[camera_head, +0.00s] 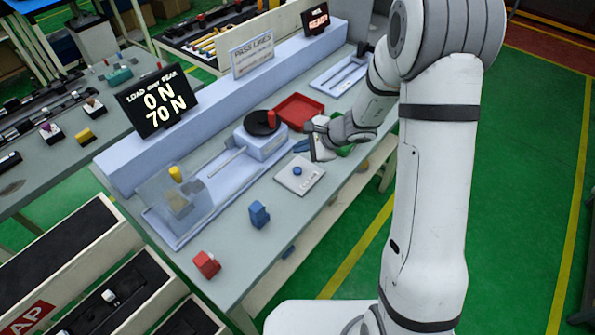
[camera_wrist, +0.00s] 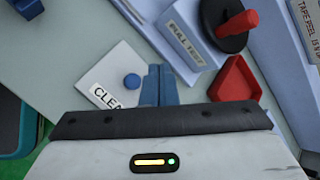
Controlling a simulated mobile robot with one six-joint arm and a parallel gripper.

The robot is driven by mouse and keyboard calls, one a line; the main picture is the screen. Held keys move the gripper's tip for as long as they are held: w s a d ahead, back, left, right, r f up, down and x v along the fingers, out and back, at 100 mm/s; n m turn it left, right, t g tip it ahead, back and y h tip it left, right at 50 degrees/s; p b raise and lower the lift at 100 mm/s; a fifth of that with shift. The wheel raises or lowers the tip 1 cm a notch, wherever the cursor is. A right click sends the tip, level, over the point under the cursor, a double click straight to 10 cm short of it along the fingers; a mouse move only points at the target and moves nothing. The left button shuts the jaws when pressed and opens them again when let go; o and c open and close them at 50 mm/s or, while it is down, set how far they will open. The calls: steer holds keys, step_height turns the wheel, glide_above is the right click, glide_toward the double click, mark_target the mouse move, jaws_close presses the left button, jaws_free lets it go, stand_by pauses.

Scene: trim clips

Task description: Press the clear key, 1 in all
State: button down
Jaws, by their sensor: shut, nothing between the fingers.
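The clear key is a round blue button (camera_head: 297,171) on a white plate (camera_head: 311,182) lying on the grey bench. In the wrist view the blue button (camera_wrist: 132,81) stands on the plate (camera_wrist: 117,68), beside the label "CLEA", whose end is hidden by my gripper. My gripper (camera_wrist: 159,72) has its blue fingers together and empty, just right of the button in that view; I cannot tell their height above the plate. In the head view my gripper (camera_head: 302,146) is above and behind the plate, apart from the button.
A red tray (camera_head: 299,107) and the pull test unit (camera_head: 259,142) with a black disc and red handle stand behind the plate. A blue block (camera_head: 259,214) and a red block (camera_head: 206,264) are on the front bench.

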steer(key=b, duration=0.3)
glide_above(301, 170)
step_height(301, 170, down, 5)
steer(key=shift+r, duration=0.15)
steer(key=shift+f+b, duration=0.55)
steer(key=shift+b, duration=0.05)
steer(key=shift+f, duration=0.1)
stand_by(1.1)
steer(key=shift+f+b, duration=0.35)
steer(key=shift+b, duration=0.4)
steer(key=shift+f+b, duration=0.45)
steer(key=shift+b, duration=0.2)
stand_by(0.5)
steer(key=shift+r, duration=0.1)
steer(key=shift+r+p, duration=0.45)
steer(key=shift+r, duration=0.35)
steer(key=shift+r+p, duration=1.55)
steer(key=shift+r, duration=1)
